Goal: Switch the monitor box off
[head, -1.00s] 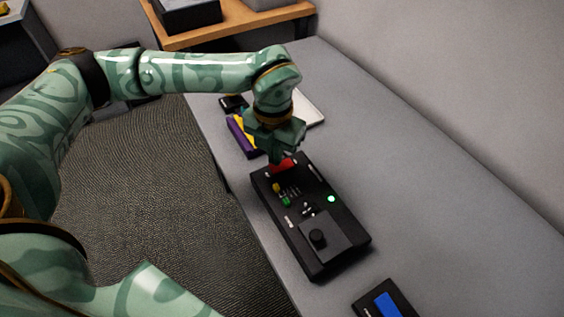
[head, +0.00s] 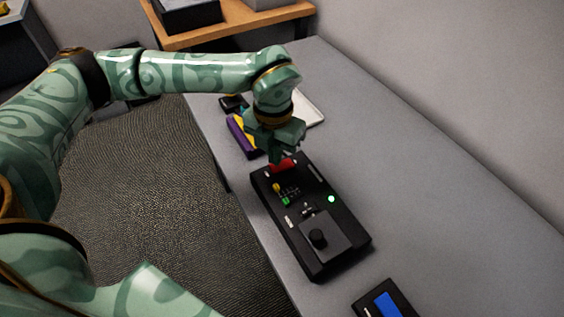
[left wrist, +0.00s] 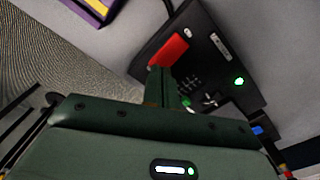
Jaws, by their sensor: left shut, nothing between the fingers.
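The switch shows in the left wrist view (left wrist: 167,51), beside the lit green light (left wrist: 239,81). My left gripper (head: 276,155) is shut and empty, pointing down at the red switch; its fingertips (left wrist: 160,72) are at the switch's near edge. I cannot tell whether they touch it. My right gripper is not in view.
A purple and yellow item (head: 241,136) and a small black item (head: 233,103) lie behind the box at the table's left edge. A white tray (head: 309,108) is behind my wrist. A device with a blue screen (head: 388,304) lies in front. The table's right side is clear.

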